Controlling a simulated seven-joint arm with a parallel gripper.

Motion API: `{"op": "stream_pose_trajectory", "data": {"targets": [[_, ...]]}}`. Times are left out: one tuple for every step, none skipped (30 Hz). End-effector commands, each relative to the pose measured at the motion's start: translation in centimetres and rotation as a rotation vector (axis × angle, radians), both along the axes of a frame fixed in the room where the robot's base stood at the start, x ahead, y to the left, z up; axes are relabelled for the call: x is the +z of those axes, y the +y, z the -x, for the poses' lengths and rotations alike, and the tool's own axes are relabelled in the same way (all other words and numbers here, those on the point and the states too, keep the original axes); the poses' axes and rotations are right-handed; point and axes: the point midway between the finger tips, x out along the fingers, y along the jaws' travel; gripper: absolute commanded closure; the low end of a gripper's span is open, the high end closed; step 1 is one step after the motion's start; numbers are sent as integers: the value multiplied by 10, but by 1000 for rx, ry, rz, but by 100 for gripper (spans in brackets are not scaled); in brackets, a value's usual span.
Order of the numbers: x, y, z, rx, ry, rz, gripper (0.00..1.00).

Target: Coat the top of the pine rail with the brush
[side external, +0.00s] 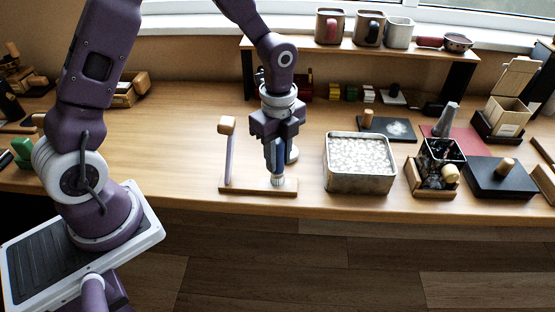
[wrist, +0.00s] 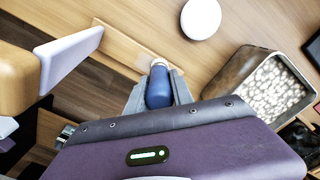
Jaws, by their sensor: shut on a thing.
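My gripper (side external: 276,160) is shut on the blue handle of a brush, pointing down over the bench. The brush (wrist: 158,90) shows between my fingers in the wrist view, with a pale tip at its far end. The pine rail (side external: 240,188) is a long, low wooden strip lying along the bench's front edge; part of it also shows in the wrist view (wrist: 115,42). The brush tip is at the rail's right part and appears to touch its top; the exact contact is hard to tell.
A lavender post (side external: 229,155) with a wooden block on top (side external: 227,125) rises at the rail's left end. A white disc (wrist: 200,18) lies behind the rail. A metal bin (side external: 358,188) of pale pieces stands to the right.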

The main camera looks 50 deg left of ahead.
Motion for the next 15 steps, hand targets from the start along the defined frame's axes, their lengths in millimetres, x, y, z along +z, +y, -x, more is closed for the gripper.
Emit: {"op": "stream_pose_trajectory", "data": {"targets": [[0, 2, -2, 1, 0, 0, 100], [0, 3, -2, 1, 0, 0, 100], [0, 3, -3, 0, 0, 0, 100], [0, 3, -3, 0, 0, 0, 100], [0, 3, -3, 0, 0, 0, 100], [0, 3, -3, 0, 0, 0, 100], [0, 3, -3, 0, 0, 0, 100], [0, 3, -3, 0, 0, 0, 100], [0, 3, -3, 0, 0, 0, 100], [0, 3, -3, 0, 0, 0, 100], [0, 3, -2, 0, 0, 0, 100], [0, 2, -2, -1, 0, 0, 100], [0, 1, -1, -1, 0, 0, 100], [0, 0, 0, -1, 0, 0, 100], [-1, -2, 2, -2, 1, 0, 100]]}}
